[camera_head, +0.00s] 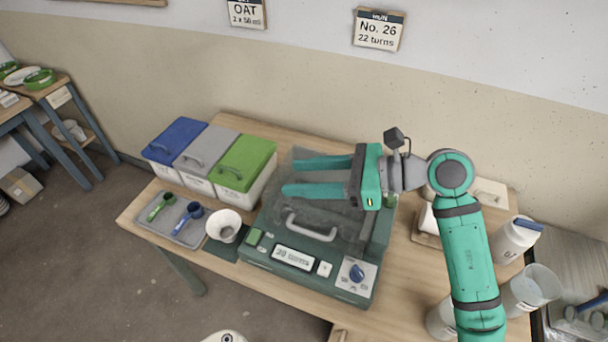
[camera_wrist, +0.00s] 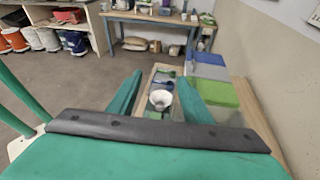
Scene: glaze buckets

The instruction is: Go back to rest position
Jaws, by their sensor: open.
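My gripper (camera_head: 303,176) is open and empty, with its two teal fingers pointing left in the head view. It is held in the air above the dark green machine (camera_head: 290,277), which has a grey handle and a clear lid. In the wrist view my gripper's fingers (camera_wrist: 158,92) are spread apart, with nothing between them close up. A white bowl (camera_head: 223,225) stands on the table left of the machine. It also shows in the wrist view (camera_wrist: 160,99), farther off beyond the fingers.
Blue, grey and green lidded bins (camera_head: 244,165) stand at the table's back left. A grey tray (camera_head: 177,233) holds a green scoop (camera_head: 161,206) and a blue scoop (camera_head: 188,217). White containers (camera_head: 515,239) and a clear beaker (camera_head: 533,288) stand at the right. A wall is behind.

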